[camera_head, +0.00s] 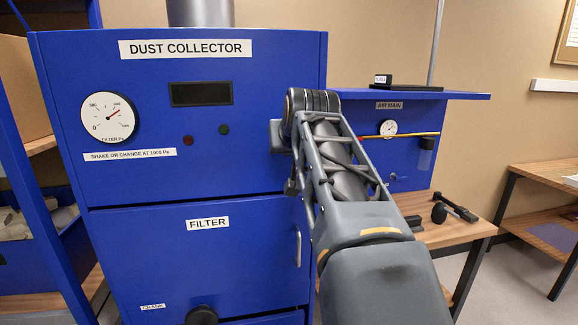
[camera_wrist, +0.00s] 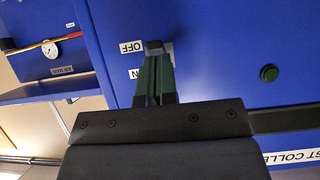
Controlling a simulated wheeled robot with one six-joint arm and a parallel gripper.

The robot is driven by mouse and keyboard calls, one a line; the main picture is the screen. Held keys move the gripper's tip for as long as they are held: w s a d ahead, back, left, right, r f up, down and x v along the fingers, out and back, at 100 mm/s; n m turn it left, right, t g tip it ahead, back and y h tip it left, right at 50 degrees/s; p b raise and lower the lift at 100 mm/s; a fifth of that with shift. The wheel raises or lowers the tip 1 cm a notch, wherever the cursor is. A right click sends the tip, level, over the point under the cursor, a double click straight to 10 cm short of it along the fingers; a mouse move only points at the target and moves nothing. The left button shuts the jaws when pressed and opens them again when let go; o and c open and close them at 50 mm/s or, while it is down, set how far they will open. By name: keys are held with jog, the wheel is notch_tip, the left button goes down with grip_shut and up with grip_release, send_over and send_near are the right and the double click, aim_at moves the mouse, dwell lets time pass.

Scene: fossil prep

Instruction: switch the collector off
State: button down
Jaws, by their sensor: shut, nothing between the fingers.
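The blue dust collector (camera_head: 262,72) fills the left and middle of the head view. Its switch shows as a grey plate (camera_wrist: 168,52) in the wrist view, beside an OFF label (camera_wrist: 131,47) and a partly hidden label ending in N. A dark block by the OFF label may be the switch handle. My gripper (camera_wrist: 154,66) is shut and empty, its fingers at the switch; I cannot tell whether they touch it. In the head view my arm hides the gripper and most of the switch; a grey housing (camera_head: 277,136) shows at its left.
The collector front has a dark display (camera_head: 200,93), a pressure gauge (camera_head: 109,117), a dull red lamp (camera_head: 188,140) and a dark green lamp (camera_head: 224,129). The blue air main panel (camera_head: 410,160) stands on the right, under a shelf. A wooden table (camera_head: 455,230) stands right of my arm.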

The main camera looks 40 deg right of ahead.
jog(key=shift+r, duration=0.35)
jog(key=shift+r+p, duration=0.65)
jog(key=shift+p, duration=0.15)
